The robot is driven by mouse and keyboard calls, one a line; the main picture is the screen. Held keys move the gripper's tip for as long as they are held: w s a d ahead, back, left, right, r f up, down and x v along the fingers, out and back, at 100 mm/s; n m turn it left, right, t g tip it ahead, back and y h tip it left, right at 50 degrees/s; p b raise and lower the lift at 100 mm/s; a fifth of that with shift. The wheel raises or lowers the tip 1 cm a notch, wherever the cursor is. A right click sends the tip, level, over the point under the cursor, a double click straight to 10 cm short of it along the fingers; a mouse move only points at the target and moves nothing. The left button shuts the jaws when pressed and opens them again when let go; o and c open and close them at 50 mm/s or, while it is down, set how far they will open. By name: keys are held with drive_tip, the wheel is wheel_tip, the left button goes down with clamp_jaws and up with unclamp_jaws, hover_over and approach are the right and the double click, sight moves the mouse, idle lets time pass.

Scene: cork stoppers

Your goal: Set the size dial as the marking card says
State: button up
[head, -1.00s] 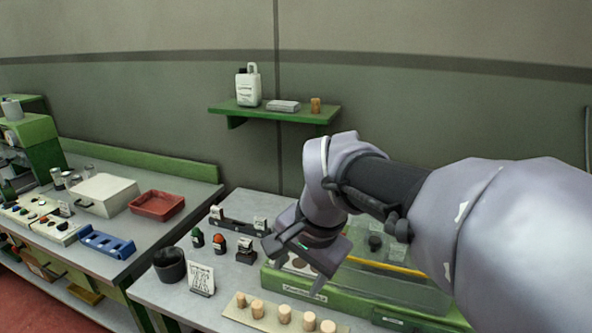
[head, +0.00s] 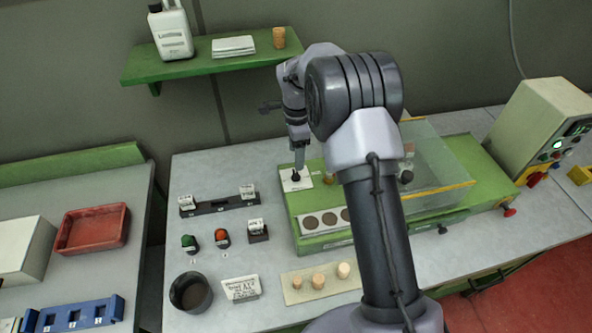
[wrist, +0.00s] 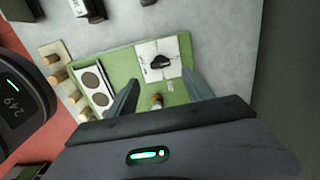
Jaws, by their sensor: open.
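The size dial is a black pointer knob (wrist: 160,62) on a white square plate (wrist: 145,48), at the back left of a green machine (head: 290,205). Its scale marks are too small to read. In the head view, my gripper (head: 299,160) points down over the dial. In the wrist view, my gripper (wrist: 161,92) is open and empty, with the knob beyond the fingertips, roughly between them. A small white card with handwriting (head: 241,288) stands on the bench front; it looks like the marking card, and its writing is mostly illegible.
Several corks (head: 318,281) stand on a strip before the machine. A black cup (head: 190,293), green and orange-topped stamps (head: 221,238) and a black rack (head: 216,206) stand left of it. A clear cover (head: 435,160) lies to the right. A shelf (head: 205,62) hangs behind.

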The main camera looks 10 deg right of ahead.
sight(296, 173)
wheel_tip(296, 173, down, 8)
drive_tip(key=shift+r+b, duration=0.1)
drive_tip(key=shift+b, duration=0.4)
clamp_jaws()
